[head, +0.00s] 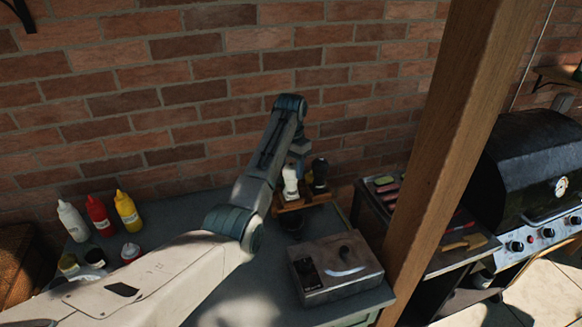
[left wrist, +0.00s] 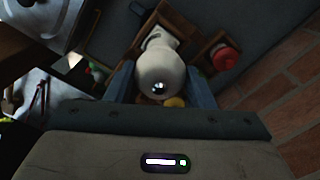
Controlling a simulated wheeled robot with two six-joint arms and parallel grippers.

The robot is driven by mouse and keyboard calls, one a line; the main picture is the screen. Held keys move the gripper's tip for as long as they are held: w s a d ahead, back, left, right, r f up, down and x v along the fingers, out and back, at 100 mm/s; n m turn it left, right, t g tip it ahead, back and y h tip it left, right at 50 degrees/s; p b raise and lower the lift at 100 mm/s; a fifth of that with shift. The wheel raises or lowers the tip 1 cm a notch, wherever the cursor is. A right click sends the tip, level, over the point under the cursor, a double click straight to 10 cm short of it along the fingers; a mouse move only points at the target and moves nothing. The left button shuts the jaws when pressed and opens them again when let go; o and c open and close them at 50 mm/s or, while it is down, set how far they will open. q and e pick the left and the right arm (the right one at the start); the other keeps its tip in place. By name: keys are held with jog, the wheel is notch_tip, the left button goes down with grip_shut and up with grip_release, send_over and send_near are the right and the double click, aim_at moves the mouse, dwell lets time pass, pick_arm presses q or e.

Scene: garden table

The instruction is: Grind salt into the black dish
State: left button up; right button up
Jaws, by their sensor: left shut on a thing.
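A white grinder (head: 290,182) stands upright at a small wooden rack (head: 285,209) near the wall. A black grinder (head: 320,173) stands just to its right. My left gripper (head: 297,152) reaches down from above and is shut on the white grinder. In the left wrist view the white grinder (left wrist: 160,72) sits between the two fingers of my left gripper (left wrist: 162,88). I cannot tell whether its base touches the rack. A black dish (head: 291,222) shows as a dark round shape in front of the rack, partly hard to make out. My right gripper is out of view.
Red (head: 99,215), yellow (head: 127,210) and white (head: 72,221) squeeze bottles stand at the table's left. A metal box (head: 335,268) stands at the front right. A wooden post (head: 440,150) rises on the right, before a black grill (head: 530,165). The brick wall is close behind.

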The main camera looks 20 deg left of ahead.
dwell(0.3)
pick_arm(q)
jog(key=m, duration=1.3)
jog(key=shift+m, duration=0.3)
jog(key=n, duration=1.3)
jog(key=shift+n, duration=0.4)
